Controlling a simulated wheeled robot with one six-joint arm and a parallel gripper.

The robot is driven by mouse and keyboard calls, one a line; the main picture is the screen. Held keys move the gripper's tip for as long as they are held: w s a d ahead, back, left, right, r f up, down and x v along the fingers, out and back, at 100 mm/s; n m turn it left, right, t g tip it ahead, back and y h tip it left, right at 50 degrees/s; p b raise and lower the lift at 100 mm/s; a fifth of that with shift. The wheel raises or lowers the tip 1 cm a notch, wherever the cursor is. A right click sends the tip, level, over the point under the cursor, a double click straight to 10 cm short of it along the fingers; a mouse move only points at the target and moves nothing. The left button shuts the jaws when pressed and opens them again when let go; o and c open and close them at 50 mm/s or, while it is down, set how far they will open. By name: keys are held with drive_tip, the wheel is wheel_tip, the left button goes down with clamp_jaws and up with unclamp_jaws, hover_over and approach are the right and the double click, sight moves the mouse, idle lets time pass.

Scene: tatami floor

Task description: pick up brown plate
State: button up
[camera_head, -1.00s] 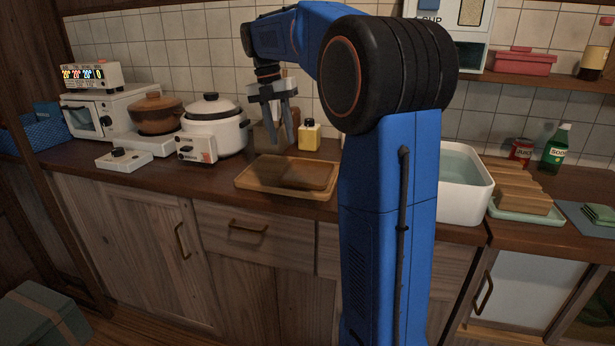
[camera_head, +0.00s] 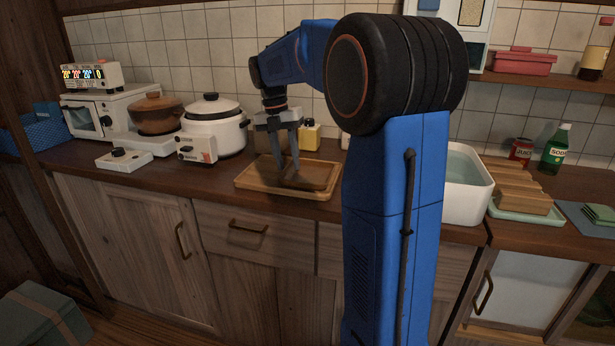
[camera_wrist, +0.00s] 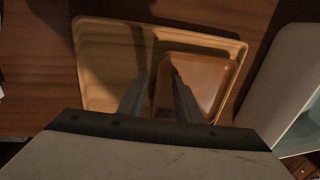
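The brown plate (camera_wrist: 208,82) is a small, squarish dish with a raised rim. It lies on the right part of a wooden tray (camera_wrist: 105,95) in the wrist view. In the head view the plate (camera_head: 318,172) is a dark patch on the tray (camera_head: 255,188), partly hidden by my fingers. My gripper (camera_head: 290,178) points down, low over the tray. In the wrist view my gripper (camera_wrist: 158,72) is open with nothing between its fingertips; the right finger is at the plate's left edge, the left one over bare tray. I cannot tell whether a finger touches the plate.
A yellow bottle (camera_head: 309,136) stands behind the tray. A white rice cooker (camera_head: 228,136) and a brown pot (camera_head: 157,114) stand to the left. A white water basin (camera_head: 462,205) is to the right, beside wooden blocks (camera_head: 522,190) on a green tray.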

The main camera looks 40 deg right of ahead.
clamp_jaws()
